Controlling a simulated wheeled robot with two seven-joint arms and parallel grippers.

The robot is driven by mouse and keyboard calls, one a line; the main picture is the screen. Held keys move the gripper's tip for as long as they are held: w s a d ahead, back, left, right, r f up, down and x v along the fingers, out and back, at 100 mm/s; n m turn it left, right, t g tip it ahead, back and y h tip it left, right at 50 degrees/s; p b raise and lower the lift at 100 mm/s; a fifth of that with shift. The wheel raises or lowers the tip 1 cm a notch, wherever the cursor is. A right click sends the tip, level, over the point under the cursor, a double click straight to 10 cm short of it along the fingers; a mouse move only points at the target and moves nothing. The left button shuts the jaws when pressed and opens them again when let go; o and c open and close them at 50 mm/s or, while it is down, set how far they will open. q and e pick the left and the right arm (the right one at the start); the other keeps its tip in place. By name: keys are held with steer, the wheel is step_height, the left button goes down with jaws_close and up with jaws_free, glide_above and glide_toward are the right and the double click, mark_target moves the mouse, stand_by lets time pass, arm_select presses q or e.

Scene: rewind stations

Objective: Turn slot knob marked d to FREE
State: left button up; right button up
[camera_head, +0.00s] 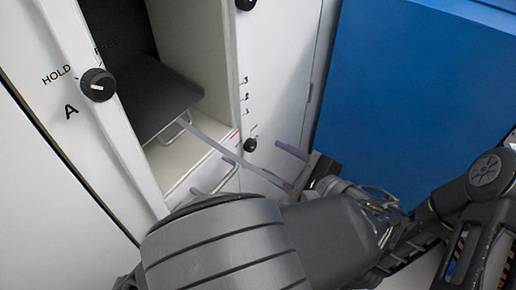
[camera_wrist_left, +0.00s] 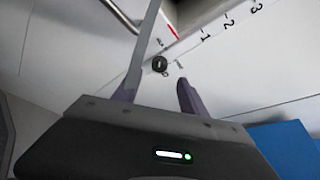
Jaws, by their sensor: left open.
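A small dark knob (camera_head: 250,145) sits low on the white front panel, right of the open compartment. In the left wrist view a small knob (camera_wrist_left: 160,65) shows just ahead of my fingertips, with tiny marks beside it that I cannot read surely. My left gripper (camera_head: 281,165) is open, its two purple-grey fingers apart, right of and below that knob in the head view. In the left wrist view the gripper (camera_wrist_left: 156,84) has the knob between the lines of its fingers, apart from them. My right gripper is not in view.
A larger knob (camera_head: 97,84) labelled A, with HOLD beside it, is at left. Another dark knob (camera_head: 245,4) is at the top. A grey strip (camera_head: 215,140) runs from the compartment to my left fingers. A blue panel (camera_head: 420,90) stands at right.

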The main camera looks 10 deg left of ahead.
mark_target(253, 147)
arm_select(q)
steer(key=b+x, duration=0.4)
steer(key=x, duration=0.3)
steer(key=shift+f, duration=0.25)
steer(key=shift+w+a+r, duration=0.1)
steer(key=shift+a, duration=0.05)
jaws_close()
